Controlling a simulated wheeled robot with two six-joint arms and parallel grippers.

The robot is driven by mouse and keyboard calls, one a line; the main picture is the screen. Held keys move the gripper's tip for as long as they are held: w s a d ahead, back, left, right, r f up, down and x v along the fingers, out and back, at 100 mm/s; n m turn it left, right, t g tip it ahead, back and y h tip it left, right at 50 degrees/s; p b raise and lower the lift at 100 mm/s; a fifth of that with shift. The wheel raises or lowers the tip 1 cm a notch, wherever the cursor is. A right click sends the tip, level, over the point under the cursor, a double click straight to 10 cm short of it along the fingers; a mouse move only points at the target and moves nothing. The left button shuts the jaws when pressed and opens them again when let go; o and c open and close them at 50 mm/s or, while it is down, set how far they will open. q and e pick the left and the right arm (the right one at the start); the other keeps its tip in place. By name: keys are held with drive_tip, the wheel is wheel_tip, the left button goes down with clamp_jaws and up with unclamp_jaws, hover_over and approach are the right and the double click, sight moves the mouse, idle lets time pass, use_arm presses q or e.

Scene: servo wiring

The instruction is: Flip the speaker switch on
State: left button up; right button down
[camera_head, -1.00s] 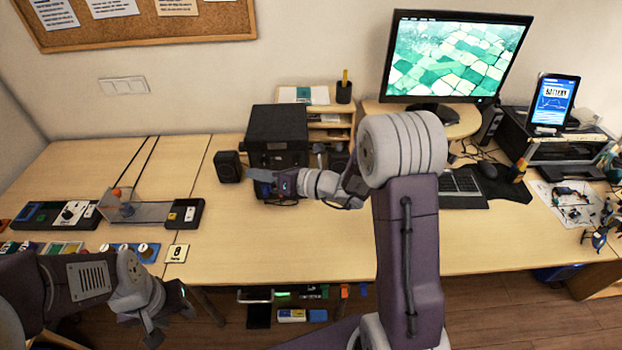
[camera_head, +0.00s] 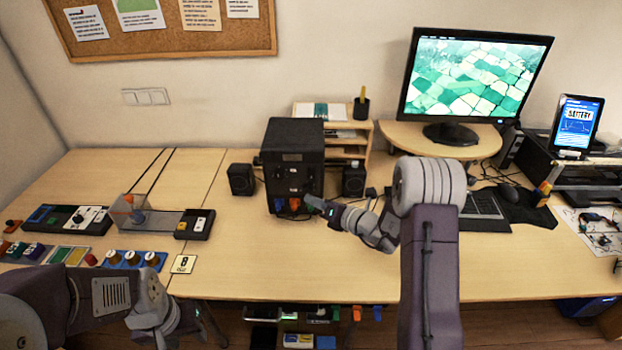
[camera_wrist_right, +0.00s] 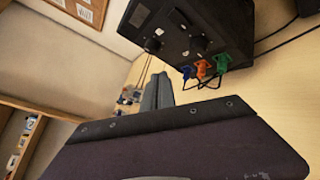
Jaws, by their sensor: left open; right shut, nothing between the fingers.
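A black speaker box (camera_head: 292,150) stands at the back of the table; it also shows in the right wrist view (camera_wrist_right: 190,30). Blue, orange and green plugs (camera_wrist_right: 203,70) sit along its lower edge. A dark round knob or switch (camera_wrist_right: 152,45) is on the same face; which part is the switch, and its position, I cannot tell. My right gripper (camera_head: 316,204) is shut and empty, in front of the box's lower right; its fingers (camera_wrist_right: 157,92) show in the wrist view, apart from the box. My left gripper (camera_head: 180,322) is open, low at the table's front edge.
Small black speakers (camera_head: 241,179) (camera_head: 354,181) flank the box. A shelf unit (camera_head: 345,145) stands behind it. A monitor (camera_head: 476,75) and keyboard (camera_head: 482,211) are to the right. Control panels (camera_head: 66,219) lie at the left. The middle front of the table is clear.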

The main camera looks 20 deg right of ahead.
approach(301, 177)
drive_tip(key=w+a, duration=0.1)
drive_tip(key=a, duration=0.2)
drive_tip(key=shift+w+d+f, duration=0.35)
drive_tip(key=shift+w+d, duration=0.05)
drive_tip(key=shift+w, duration=0.2)
idle(1.5)
drive_tip(key=shift+w+d, duration=0.15)
drive_tip(key=shift+w, duration=0.25)
drive_tip(key=shift+w+f+b, duration=0.1)
drive_tip(key=shift+w+b, duration=0.15)
drive_tip(key=shift+b, duration=0.05)
idle(0.6)
drive_tip(key=shift+s, duration=0.15)
drive_tip(key=shift+s, duration=0.6)
